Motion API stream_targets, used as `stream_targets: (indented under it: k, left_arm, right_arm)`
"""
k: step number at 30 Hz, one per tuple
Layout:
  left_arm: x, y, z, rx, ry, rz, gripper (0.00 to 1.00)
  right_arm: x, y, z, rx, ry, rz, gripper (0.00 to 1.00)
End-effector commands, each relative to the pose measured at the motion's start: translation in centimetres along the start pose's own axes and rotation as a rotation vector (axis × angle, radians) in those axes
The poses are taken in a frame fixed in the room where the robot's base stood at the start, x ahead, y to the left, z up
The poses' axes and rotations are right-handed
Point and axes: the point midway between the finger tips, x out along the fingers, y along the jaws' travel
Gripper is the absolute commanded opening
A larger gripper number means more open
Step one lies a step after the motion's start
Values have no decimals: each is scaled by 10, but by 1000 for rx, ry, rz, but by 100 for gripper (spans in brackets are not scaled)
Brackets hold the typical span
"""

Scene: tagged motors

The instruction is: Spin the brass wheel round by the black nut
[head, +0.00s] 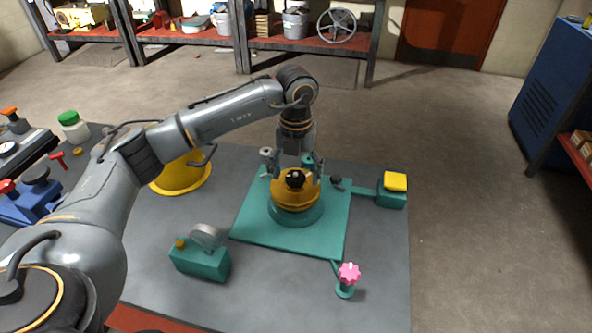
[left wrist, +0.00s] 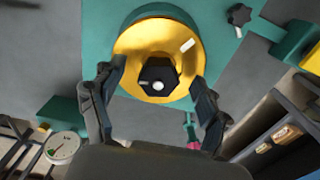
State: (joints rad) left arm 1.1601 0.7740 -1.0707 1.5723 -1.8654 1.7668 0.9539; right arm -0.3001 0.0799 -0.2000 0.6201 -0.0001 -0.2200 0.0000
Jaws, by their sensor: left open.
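The brass wheel (head: 291,203) sits on a round teal base in the middle of a teal plate (head: 256,232). The black nut (head: 295,179) stands at its centre. In the left wrist view the wheel (left wrist: 131,54) is a yellow disc with a white mark on its upper right, and the hexagonal nut (left wrist: 158,74) has a pale dot on it. My left gripper (head: 296,174) points down over the wheel, open. In the left wrist view its two fingers (left wrist: 154,96) stand apart on either side of the nut, with gaps to it. My right gripper is out of view.
A teal box with a gauge (head: 200,259) stands front left of the plate, and a pink knob (head: 349,272) front right. A yellow-topped box (head: 395,181) and a black knob (head: 336,182) are at the right. A yellow drum (head: 180,178) stands behind my left arm.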

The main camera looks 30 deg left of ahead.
Motion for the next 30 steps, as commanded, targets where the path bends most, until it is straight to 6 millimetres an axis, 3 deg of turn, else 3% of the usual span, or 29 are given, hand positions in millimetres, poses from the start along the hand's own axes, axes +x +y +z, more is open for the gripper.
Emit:
stream_targets:
  k: [4,12,19,30]
  left_arm:
    - [0,0,0,2,0,0,73]
    - [0,0,0,4,0,0,21]
    - [1,0,0,80,-1,0,20]
    - [2,-1,-1,592,-1,1,20]
  right_arm:
    - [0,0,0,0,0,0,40]
    - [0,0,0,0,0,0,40]
    - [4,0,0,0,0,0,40]
    - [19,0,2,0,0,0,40]
